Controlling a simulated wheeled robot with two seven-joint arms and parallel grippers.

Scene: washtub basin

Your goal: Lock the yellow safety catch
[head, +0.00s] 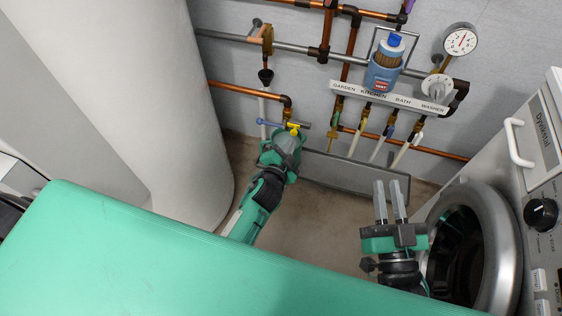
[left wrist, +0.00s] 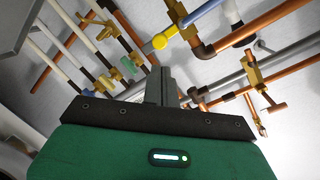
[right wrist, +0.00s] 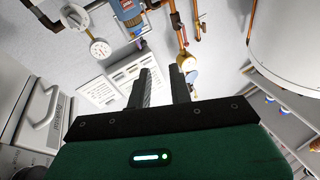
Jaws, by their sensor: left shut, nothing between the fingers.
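The small yellow catch (head: 293,130) sits on the valve at the end of the copper pipe on the back wall, beside a blue lever (head: 268,122). In the left wrist view the yellow piece (left wrist: 160,41) shows as a round end, with the blue lever (left wrist: 191,16) running up to the right. My left gripper (head: 291,141) is shut and empty, its fingertips just below the yellow catch. I cannot tell whether they touch it. In the left wrist view its fingers (left wrist: 161,78) are together below the catch. My right gripper (head: 391,188) is open and empty, low in front of the washer.
The washer (head: 536,150) with its open round door (head: 500,245) stands at the right. A white cylinder (head: 150,90) stands at the left. Copper and grey pipes, a gauge (head: 460,40) and a labelled valve strip (head: 388,98) cover the wall. A grey trough (head: 350,174) runs below.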

